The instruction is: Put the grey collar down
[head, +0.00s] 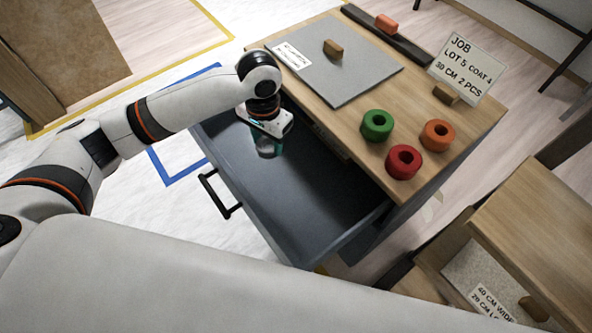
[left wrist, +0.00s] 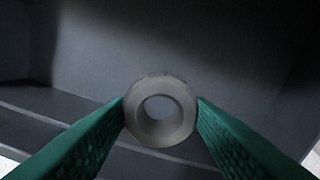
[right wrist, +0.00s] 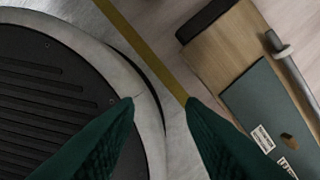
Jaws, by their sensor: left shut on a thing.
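The grey collar (left wrist: 160,110) is a short ring with a round hole, seen end-on in the left wrist view. My left gripper (left wrist: 161,104) is shut on it, one green finger on each side. In the head view my left gripper (head: 266,146) is inside the open dark drawer (head: 310,200), near its far left end; the collar is hard to make out there. I cannot tell whether the collar touches the drawer floor. My right gripper (right wrist: 160,101) is open, with nothing between its fingertips, and shows only in the right wrist view.
Green (head: 377,125), orange (head: 437,135) and red (head: 403,161) collars stand on the wooden top (head: 345,110) above the drawer. A grey sheet (head: 335,70) and a job sign (head: 468,68) are also there. The drawer floor towards the front is bare.

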